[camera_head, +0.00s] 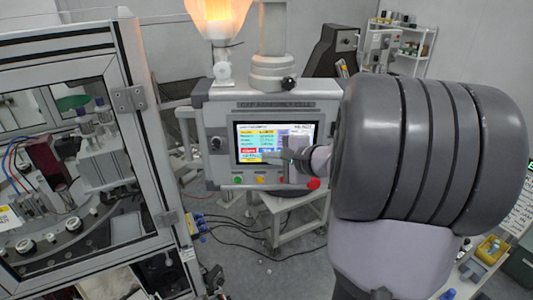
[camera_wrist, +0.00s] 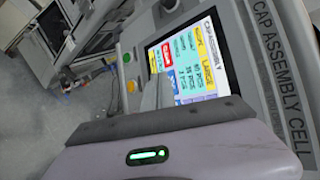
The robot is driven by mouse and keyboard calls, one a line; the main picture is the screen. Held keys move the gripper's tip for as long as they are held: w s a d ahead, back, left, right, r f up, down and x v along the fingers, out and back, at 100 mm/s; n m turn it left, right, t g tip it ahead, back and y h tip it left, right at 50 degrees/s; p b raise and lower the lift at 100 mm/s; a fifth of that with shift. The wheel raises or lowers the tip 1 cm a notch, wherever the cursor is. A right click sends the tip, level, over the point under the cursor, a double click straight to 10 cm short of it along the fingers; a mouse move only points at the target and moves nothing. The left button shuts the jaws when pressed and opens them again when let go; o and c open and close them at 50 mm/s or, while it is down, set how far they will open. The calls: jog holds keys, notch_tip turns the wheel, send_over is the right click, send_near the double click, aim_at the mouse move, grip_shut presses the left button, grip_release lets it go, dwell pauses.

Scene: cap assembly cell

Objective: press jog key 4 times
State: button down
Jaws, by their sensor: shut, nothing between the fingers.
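The control panel (camera_head: 221,120) under the "CAP ASSEMBLY CELL" label carries a lit touchscreen (camera_head: 256,138), also seen in the wrist view (camera_wrist: 205,50). Its lower row shows a red key (camera_head: 248,154) and a blue key (camera_head: 266,151); their lettering is too small to tell which is jog. My gripper (camera_head: 272,156) is shut and empty, its fingers in front of the lower part of the screen, by the blue key. In the wrist view, the finger (camera_wrist: 158,92) reaches the screen's lower edge near the blue key (camera_wrist: 171,80). I cannot tell whether it touches. My wrist hides the panel's right side.
Below the screen are a green button (camera_head: 237,180), a yellow button (camera_head: 261,180) and a red button (camera_head: 313,184) near my gripper. A framed machine cell (camera_head: 135,100) stands left. An orange-lit lamp (camera_head: 218,18) is above. Cables (camera_head: 235,222) lie on the floor.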

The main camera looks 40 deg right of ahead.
jog(key=shift+s+a, duration=0.1)
jog(key=shift+s+a+b, duration=1)
jog(key=shift+s+a, duration=0.65)
jog(key=shift+s, duration=0.3)
dwell(3.4)
